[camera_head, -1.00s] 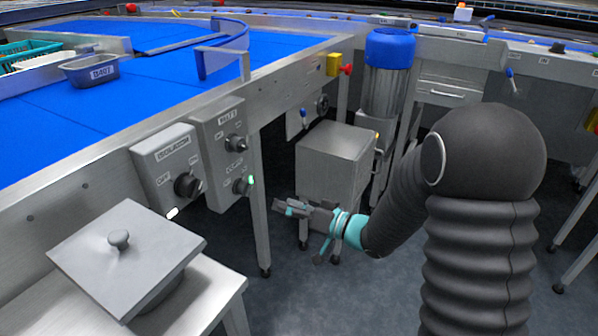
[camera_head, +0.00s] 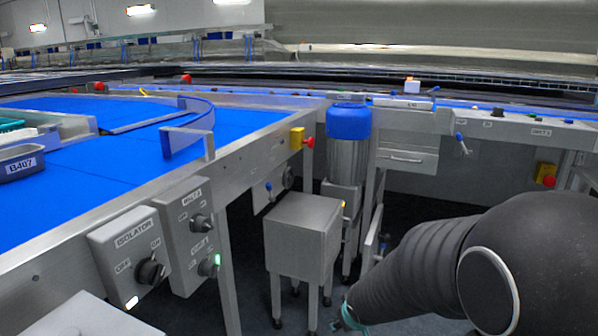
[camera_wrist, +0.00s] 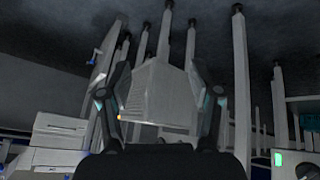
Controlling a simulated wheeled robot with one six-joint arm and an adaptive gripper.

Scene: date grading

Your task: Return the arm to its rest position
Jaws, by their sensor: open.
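My gripper (camera_wrist: 158,95) shows in the wrist view with its two dark fingers spread wide apart and nothing between them. Behind the gap stands the grey metal cabinet (camera_wrist: 160,90), some way off and not touched. In the head view my dark, ribbed arm fills the lower right.
The grey cabinet (camera_head: 303,232) on legs stands ahead, beside the blue-topped motor (camera_head: 348,140). At left are the isolator box (camera_head: 130,258), the belts control box (camera_head: 192,232) and the blue conveyor (camera_head: 90,160). A drawer unit (camera_head: 408,158) stands behind. Table legs stand nearby.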

